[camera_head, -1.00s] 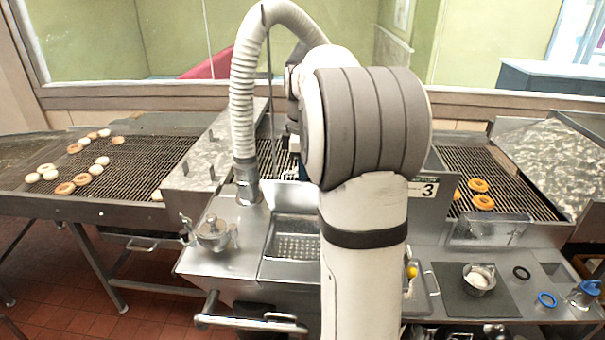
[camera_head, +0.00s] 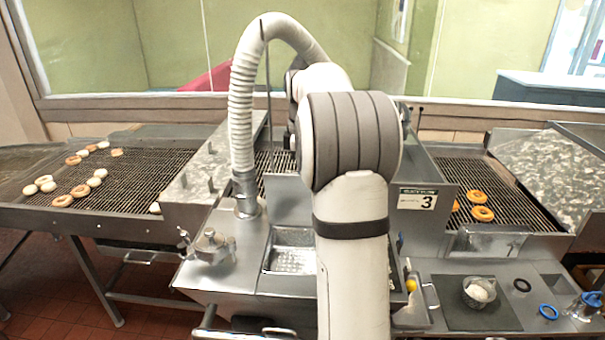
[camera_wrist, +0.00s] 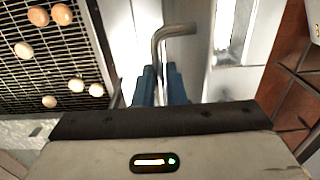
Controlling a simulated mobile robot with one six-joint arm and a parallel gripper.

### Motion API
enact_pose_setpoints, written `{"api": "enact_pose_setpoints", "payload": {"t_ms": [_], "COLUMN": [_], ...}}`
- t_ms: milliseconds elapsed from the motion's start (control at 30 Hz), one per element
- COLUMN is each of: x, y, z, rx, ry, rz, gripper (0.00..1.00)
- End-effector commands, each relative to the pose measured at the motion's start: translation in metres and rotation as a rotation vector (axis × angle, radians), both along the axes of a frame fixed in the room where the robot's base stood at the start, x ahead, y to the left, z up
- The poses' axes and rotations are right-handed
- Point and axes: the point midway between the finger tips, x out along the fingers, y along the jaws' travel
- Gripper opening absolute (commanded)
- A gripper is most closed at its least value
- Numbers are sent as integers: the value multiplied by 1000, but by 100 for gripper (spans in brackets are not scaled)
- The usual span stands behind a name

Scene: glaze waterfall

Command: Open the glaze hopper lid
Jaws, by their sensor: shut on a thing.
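In the wrist view, my gripper (camera_wrist: 160,88) has its blue fingers shut on the lower end of a bent metal handle (camera_wrist: 172,32). The handle rises from between the fingers and turns right at its top. I cannot tell which part the handle is fixed to, or how the hopper lid stands. In the head view my own arm hides the gripper and the handle. To the left of my arm is a steel basin (camera_head: 291,258) with a perforated bottom.
A pale ribbed hose (camera_head: 243,115) arches beside my arm. A round-capped fitting (camera_head: 210,244) stands left of the basin. Doughnuts lie on the left conveyor (camera_head: 125,170) and the right conveyor (camera_head: 510,195).

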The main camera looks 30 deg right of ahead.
Motion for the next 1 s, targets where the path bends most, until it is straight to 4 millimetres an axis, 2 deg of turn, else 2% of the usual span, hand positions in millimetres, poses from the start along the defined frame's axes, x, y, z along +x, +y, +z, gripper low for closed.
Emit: {"api": "enact_pose_setpoints", "payload": {"t_ms": [1000], "x": [43], "y": [-29], "z": [-17], "rx": [2], "ry": [3], "rz": [1], "gripper": [0]}}
